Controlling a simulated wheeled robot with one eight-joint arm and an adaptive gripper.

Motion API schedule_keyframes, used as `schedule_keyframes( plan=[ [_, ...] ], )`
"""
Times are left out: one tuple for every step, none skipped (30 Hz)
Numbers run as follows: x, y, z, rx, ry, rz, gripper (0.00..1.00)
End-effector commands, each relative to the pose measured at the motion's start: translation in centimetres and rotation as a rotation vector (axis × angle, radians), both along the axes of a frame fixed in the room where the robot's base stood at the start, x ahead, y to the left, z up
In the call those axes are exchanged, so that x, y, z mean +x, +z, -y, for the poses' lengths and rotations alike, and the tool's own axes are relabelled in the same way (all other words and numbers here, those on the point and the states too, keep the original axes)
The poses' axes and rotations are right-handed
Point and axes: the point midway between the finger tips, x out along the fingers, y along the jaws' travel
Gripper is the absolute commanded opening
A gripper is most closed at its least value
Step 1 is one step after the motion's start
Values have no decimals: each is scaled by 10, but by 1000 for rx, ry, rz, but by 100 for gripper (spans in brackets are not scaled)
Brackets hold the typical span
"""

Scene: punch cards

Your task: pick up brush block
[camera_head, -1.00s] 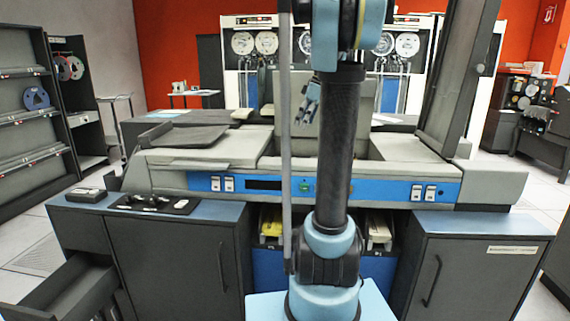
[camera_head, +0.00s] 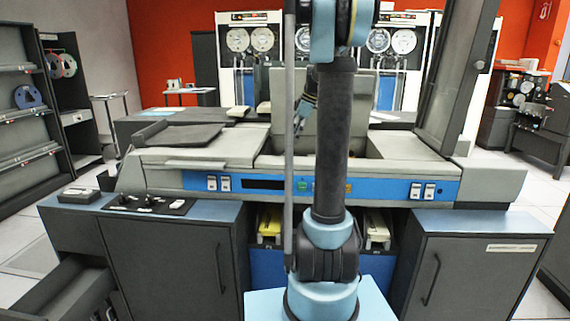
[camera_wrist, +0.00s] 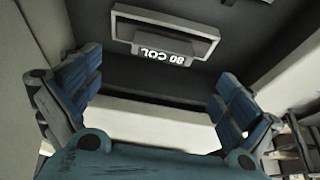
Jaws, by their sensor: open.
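In the wrist view, a dark block with a pale-framed recess and a white "80 COL" marking (camera_wrist: 163,57) lies ahead. It seems to be the brush block, but I cannot be sure. In the head view, my gripper (camera_head: 306,104) hangs at the machine's open bay, partly hidden by my arm. The block cannot be made out there.
The card machine (camera_head: 215,150) has a raised lid (camera_head: 448,80) at right and a flat cover at left. Pale walls flank the bay in the wrist view. A drawer (camera_head: 65,290) stands open at lower left. Small dark items lie on the left cabinet top (camera_head: 150,204).

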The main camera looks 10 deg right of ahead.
Motion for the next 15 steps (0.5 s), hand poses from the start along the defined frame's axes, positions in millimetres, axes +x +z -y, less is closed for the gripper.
schedule_keyframes(
  plan=[
    [1, -7, -3, 0, 1, 0, 98],
    [1, -10, -4, 0, 0, 0, 98],
    [1, -13, -5, 0, 0, 0, 98],
    [2, -15, -6, 0, 0, 0, 98],
    [2, -17, -7, 0, -1, 0, 98],
    [2, -18, -7, 0, -1, 0, 98],
    [2, -19, -8, 0, -1, 1, 98],
    [2, -20, -8, 0, -1, 1, 98],
    [2, -22, -9, 0, -1, 1, 98],
    [2, -25, -10, 0, 0, 0, 98],
    [2, -28, -11, 0, 0, 0, 98],
    [2, -33, -13, 0, 0, 0, 98],
    [2, -37, -14, 0, 1, 0, 98],
    [3, -41, -15, 0, 1, 1, 98],
    [3, -46, -17, 0, 1, 1, 98]
  ],
)
